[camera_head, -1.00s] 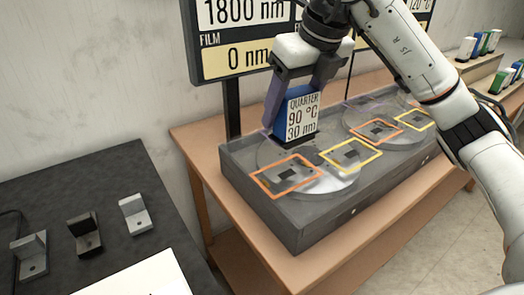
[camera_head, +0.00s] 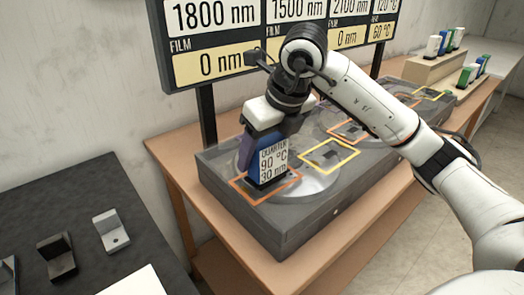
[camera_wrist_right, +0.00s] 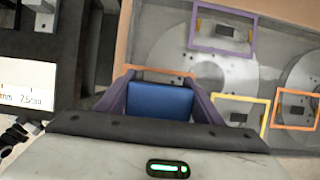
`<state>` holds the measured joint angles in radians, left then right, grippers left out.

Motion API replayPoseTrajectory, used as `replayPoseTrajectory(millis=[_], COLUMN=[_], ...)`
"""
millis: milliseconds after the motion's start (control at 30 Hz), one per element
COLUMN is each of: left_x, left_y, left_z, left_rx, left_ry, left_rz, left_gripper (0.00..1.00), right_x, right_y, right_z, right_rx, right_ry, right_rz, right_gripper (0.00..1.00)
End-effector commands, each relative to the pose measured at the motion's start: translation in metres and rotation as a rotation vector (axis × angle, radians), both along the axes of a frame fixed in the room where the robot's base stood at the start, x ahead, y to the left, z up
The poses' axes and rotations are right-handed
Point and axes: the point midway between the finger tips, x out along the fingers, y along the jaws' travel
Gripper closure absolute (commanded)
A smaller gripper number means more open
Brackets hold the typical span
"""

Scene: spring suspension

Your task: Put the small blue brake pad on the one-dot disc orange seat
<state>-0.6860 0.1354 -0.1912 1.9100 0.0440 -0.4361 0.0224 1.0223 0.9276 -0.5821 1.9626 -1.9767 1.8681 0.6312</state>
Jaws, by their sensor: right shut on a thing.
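The small blue brake pad (camera_head: 273,164), with a white label reading QUARTER 90 °C 30 nm, is upright in my right gripper (camera_head: 266,148). Its blue top shows between the purple fingers in the right wrist view (camera_wrist_right: 162,101). The pad's lower end is inside or just above the orange seat outline (camera_head: 277,193) on the nearest grey disc (camera_head: 316,186); I cannot tell whether it touches. The pad and gripper hide much of this seat. No dot marks are readable on the disc. My left gripper is not in view.
A yellow seat outline (camera_head: 329,156) is on the same disc. A second disc behind has another orange outline (camera_head: 348,132). The display board (camera_head: 215,65) stands behind the gripper. Metal brackets (camera_head: 111,232) stand on the dark table at left. More pads (camera_head: 466,75) stand at back right.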

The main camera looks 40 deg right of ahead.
Motion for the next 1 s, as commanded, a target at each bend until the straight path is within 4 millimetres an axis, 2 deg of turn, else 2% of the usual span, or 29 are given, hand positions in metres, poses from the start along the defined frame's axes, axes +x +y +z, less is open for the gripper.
replayPoseTrajectory(millis=[200, 233, 300, 333, 567, 733, 1000], left_x=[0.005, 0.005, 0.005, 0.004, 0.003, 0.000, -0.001], left_y=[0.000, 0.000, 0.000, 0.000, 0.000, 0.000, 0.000], left_z=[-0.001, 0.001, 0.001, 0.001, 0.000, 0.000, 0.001], left_rx=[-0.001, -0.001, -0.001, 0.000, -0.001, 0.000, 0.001], left_ry=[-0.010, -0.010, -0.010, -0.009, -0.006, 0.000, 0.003], left_rz=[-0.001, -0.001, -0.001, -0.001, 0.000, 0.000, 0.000], left_gripper=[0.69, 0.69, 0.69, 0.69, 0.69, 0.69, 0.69], right_x=[0.000, 0.000, 0.000, 0.000, 0.000, -0.002, -0.022], right_y=[0.000, 0.000, 0.000, 0.000, 0.000, 0.000, -0.002], right_z=[-0.003, -0.002, -0.002, -0.002, -0.002, 0.007, 0.058], right_rx=[0.000, 0.000, 0.000, 0.000, 0.000, 0.001, 0.000], right_ry=[-0.002, 0.000, 0.001, 0.001, 0.001, -0.003, -0.006], right_rz=[0.000, 0.000, 0.000, 0.000, 0.000, 0.000, 0.000], right_gripper=[0.70, 0.34, 0.22, 0.20, 0.20, 0.20, 0.20])
